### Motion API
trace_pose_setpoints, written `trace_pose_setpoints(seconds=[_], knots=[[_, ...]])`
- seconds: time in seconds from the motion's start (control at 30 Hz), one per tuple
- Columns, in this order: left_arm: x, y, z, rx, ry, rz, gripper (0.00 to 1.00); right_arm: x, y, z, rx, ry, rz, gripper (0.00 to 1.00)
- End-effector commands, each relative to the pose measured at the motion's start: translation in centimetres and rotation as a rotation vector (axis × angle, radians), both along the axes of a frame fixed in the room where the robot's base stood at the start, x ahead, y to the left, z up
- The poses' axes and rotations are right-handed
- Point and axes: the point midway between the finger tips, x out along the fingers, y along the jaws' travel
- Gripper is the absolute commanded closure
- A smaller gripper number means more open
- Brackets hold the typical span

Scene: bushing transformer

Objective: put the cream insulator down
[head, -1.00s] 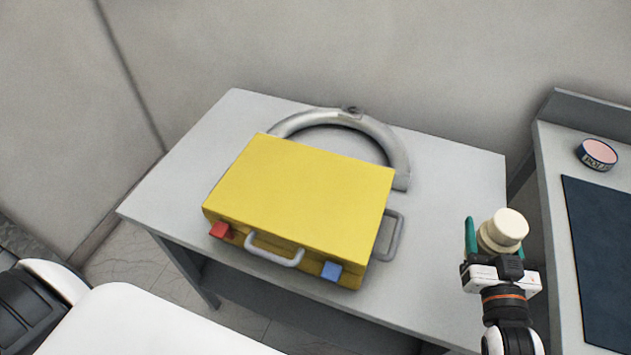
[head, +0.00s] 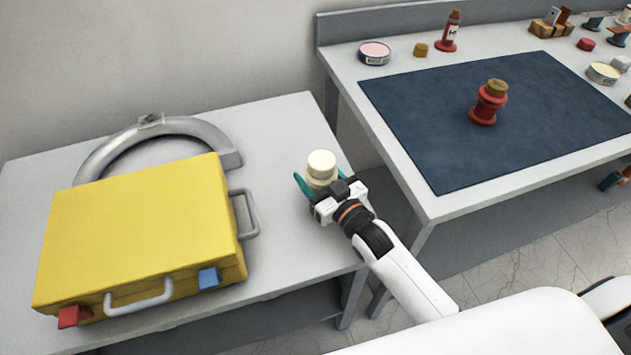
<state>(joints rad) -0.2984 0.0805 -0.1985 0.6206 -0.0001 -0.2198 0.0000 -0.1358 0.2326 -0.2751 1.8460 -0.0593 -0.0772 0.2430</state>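The cream insulator (head: 321,165) is upright between the green fingers of my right gripper (head: 322,181), which appears shut on it. In the head view they show over the right edge of the grey table (head: 285,125). I cannot tell whether the insulator's base touches anything, as its lower part is hidden by the gripper. My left gripper is out of view.
A yellow case (head: 140,225) stands left on the table, with a grey curved piece (head: 185,126) behind it.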

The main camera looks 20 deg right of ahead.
Motion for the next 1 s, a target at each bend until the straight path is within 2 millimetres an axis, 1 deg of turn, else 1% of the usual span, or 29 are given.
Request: trace_pose_setpoints(seconds=[0.03, 0.1, 0.2, 0.47, 0.57, 0.6, 0.67, 0.7, 1.0], knots=[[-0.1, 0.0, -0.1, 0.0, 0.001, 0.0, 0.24, 0.0, 0.0, -0.9, 0.0, 0.002, -0.001, 0.73], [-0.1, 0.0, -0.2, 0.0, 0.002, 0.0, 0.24, 0.0, 0.0, -1.8, 0.0, 0.001, -0.001, 0.73], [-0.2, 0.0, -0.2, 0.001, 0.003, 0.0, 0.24, 0.0, 0.0, -2.5, 0.0, -0.001, 0.0, 0.73], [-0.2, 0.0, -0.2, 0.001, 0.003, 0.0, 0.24, 0.0, 0.0, -2.5, 0.001, -0.002, 0.0, 0.73], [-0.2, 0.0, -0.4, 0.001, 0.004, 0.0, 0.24, 0.0, 0.0, -2.8, 0.001, -0.002, 0.0, 0.73], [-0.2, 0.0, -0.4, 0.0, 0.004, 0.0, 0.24, 0.0, 0.0, -2.9, 0.0, 0.001, 0.0, 0.34], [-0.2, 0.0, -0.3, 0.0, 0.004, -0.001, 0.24, 0.0, 0.0, -2.9, 0.0, 0.001, 0.0, 0.24], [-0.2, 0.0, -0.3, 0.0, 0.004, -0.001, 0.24, 0.0, 0.0, -2.9, 0.0, 0.001, 0.0, 0.18], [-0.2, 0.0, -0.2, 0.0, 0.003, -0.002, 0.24, 0.0, 0.0, -2.7, 0.0, 0.001, 0.0, 0.17]])
